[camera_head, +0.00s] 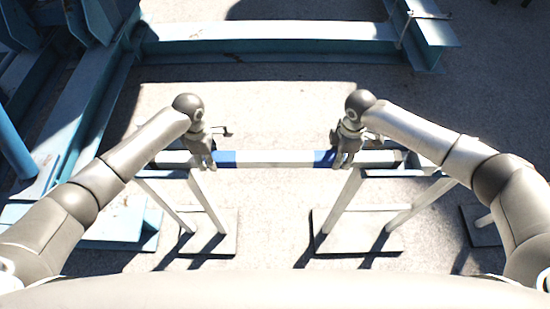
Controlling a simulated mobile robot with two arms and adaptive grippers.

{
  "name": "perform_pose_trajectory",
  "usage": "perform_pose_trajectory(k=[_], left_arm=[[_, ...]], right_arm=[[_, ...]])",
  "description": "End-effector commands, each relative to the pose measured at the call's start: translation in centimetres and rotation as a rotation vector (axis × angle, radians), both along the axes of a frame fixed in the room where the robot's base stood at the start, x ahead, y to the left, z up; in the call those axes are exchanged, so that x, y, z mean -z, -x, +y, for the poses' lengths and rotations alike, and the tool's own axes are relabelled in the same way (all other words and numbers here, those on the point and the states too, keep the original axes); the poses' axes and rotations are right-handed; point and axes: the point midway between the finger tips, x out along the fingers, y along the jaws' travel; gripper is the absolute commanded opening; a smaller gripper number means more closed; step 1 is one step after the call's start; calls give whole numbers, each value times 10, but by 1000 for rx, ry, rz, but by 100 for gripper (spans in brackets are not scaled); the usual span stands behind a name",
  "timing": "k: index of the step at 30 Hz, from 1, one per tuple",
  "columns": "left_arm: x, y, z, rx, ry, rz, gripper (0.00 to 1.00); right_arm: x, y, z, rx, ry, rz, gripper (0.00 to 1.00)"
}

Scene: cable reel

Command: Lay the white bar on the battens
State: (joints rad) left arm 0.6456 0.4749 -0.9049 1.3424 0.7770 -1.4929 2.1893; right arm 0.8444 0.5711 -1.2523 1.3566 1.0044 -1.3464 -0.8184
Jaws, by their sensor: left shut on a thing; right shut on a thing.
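The white bar (268,158) runs left to right across the middle of the head view, with a blue band near each gripper. My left gripper (203,163) is shut on the bar beside the left blue band. My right gripper (345,161) is shut on it at the right blue band. The bar looks level. Below or behind it stand two supports with splayed legs, the left support (207,204) and the right support (340,206). Whether the bar touches their tops, and which parts are the battens, I cannot tell.
A blue steel frame surrounds the far side, with a long far beam (270,33) and a left beam (78,125). The support feet rest on flat plates, such as the right plate (355,238). Concrete floor (275,105) is bare between the bar and the far beam.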

Motion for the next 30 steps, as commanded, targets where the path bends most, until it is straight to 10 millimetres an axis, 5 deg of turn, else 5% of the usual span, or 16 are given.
perform_pose_trajectory(k=[14, 30], left_arm=[[-6, -1, 0, 0, 1, -2, 0], [-46, -1, 0, -1, 1, -2, 0]], right_arm=[[-6, -1, 0, 1, -1, -2, 0], [-47, -1, 0, 1, -2, -2, 0]])
